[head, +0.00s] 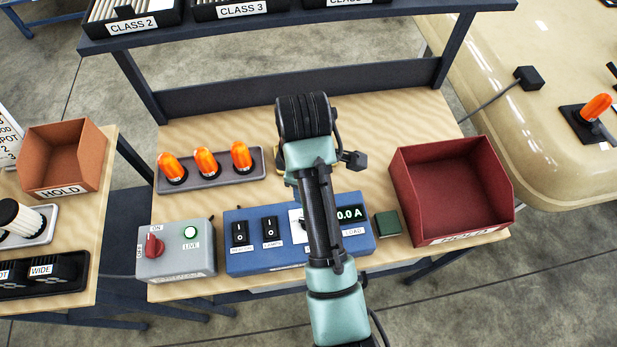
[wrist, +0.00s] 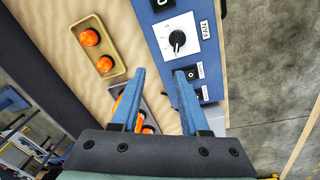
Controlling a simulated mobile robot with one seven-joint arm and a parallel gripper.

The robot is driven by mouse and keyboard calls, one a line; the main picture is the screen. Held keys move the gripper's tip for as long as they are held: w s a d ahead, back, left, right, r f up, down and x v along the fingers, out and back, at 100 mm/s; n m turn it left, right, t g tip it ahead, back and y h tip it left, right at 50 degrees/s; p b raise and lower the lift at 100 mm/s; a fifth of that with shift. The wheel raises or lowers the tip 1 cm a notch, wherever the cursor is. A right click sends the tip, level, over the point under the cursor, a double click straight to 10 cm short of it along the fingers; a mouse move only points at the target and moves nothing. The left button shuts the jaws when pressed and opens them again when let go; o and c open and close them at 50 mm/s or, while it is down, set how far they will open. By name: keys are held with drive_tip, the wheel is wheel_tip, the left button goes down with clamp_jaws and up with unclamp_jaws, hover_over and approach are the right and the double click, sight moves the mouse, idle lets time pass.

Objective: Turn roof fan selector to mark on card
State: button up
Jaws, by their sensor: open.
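The roof fan selector is a small black knob (wrist: 177,39) on a white dial plate marked FAN, set in a blue panel (wrist: 205,65). In the head view my arm covers the knob, and only a strip of its white plate (head: 295,217) shows on the blue panel (head: 245,262). My gripper (wrist: 160,72) is open and empty, its two blue fingers apart from the knob, which lies beyond the fingertips. The knob's exact pointing is too small to tell. A white card with black lettering (head: 8,138) is cut off at the left edge; its full text cannot be read.
A grey box with a red switch (head: 154,246) and green light stands left of the panel. A grey tray (head: 212,170) holds orange beacons; a gold tray (wrist: 112,68) holds two more. A dark red bin (head: 455,190) is at right. A raised shelf (head: 290,14) crosses the back.

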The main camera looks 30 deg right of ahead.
drive_tip(key=shift+g, duration=0.6)
drive_tip(key=f, duration=0.4)
drive_tip(key=s+f+p, duration=0.1)
drive_tip(key=f, duration=0.3)
drive_tip(key=s+f+p, duration=0.1)
drive_tip(key=f, duration=0.3)
drive_tip(key=shift+s, duration=0.2)
clamp_jaws()
